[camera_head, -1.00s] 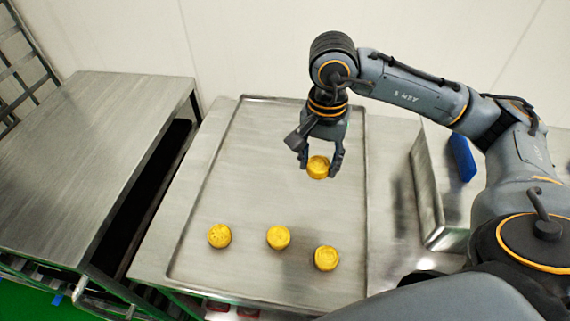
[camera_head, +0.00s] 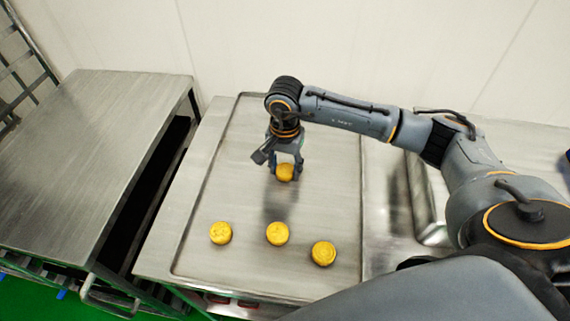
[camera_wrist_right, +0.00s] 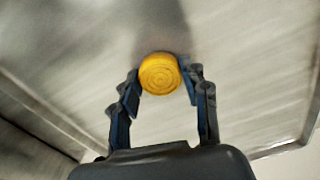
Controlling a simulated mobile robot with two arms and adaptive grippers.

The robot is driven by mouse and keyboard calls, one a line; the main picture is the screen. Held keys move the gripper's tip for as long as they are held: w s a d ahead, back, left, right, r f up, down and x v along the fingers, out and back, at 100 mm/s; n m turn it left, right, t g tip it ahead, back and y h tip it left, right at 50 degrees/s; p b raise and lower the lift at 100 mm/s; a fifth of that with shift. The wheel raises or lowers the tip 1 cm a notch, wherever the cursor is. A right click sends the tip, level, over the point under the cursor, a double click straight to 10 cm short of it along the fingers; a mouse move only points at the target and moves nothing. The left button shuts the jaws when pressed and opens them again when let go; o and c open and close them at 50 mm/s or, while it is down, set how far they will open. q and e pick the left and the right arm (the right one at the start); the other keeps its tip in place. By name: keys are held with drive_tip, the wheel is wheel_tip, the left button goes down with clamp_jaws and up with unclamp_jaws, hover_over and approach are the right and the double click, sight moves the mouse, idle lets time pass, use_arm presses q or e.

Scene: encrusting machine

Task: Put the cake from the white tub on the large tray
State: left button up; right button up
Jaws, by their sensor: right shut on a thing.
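My right gripper (camera_head: 286,172) is shut on a round yellow cake (camera_head: 285,174), above the back middle part of the large metal tray (camera_head: 215,185). The cake also shows between the two fingers in the right wrist view (camera_wrist_right: 160,74). I cannot tell exactly how high it is over the tray. Three more yellow cakes lie in a row on the front part of the tray: a left one (camera_head: 220,233), a middle one (camera_head: 277,233) and a right one (camera_head: 323,253). The white tub is not clearly in view. My left gripper is not in view.
A metal table (camera_head: 90,150) stands on the left, with a dark gap beside the tray's table. A metal container (camera_head: 428,205) stands right of the tray, partly behind my right arm. The tray's back left area is bare. A pale wall is behind.

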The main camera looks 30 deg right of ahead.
sight(285, 169)
drive_tip(key=shift+f, duration=0.2)
drive_tip(key=o, duration=1.1)
drive_tip(key=shift+r, duration=0.1)
drive_tip(key=shift+o, duration=0.2)
drive_tip(key=shift+r, duration=0.15)
wheel_tip(285, 169, up, 12)
drive_tip(key=b, duration=0.2)
